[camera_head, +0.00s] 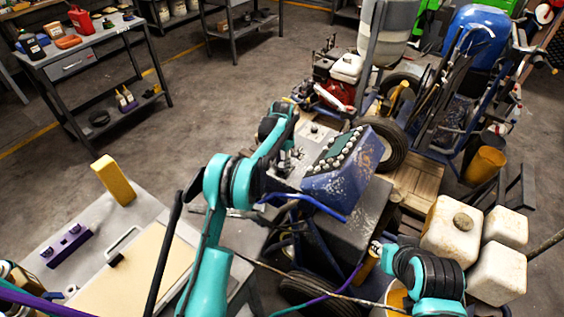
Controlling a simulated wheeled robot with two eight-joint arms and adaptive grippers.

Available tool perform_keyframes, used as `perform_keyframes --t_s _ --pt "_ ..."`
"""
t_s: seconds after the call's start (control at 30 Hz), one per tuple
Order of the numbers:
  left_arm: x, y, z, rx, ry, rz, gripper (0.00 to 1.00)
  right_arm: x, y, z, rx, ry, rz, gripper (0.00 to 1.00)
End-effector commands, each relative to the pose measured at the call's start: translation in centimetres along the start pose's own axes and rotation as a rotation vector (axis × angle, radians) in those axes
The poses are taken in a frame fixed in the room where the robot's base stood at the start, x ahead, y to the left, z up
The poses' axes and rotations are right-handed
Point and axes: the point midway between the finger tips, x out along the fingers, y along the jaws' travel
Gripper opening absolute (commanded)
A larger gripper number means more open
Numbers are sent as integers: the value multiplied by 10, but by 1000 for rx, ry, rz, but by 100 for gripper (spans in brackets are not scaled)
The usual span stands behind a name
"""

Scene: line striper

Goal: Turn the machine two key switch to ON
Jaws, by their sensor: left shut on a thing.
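The line striper's control area has a blue sloped console (335,188) with a dark panel of several round knobs. A grey plate (318,133) with small fittings lies to its left. My left gripper (285,167) points down at the lower left part of this plate, beside the console. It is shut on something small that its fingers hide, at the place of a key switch. I cannot make out the key or its ON and OFF marks. My right arm shows at the lower right, and its gripper (376,250) is small and unclear, below the console and apart from the switch plate.
A red and white engine (340,82) and black wheels surround the console. White jugs (452,230) stand at the right. A grey worktable (75,205) with a yellow block (114,180) is at the lower left. Cables cross below the console. Open concrete floor lies left of the machine.

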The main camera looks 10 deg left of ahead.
Motion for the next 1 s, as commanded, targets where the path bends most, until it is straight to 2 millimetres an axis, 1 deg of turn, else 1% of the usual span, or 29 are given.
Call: perform_keyframes --t_s 0.3,0.5,0.7,1.0 --pt "0 0 0 267 0 0 0 -5 0 -3 0 0 0 31" --pt "0 0 0 385 0 0 0 -6 0 -4 0 0 0 31" --pt "0 0 0 455 0 0 0 -7 0 -5 0 0 0 31" --pt "0 0 0 487 0 0 0 -7 0 -5 0 0 0 31"
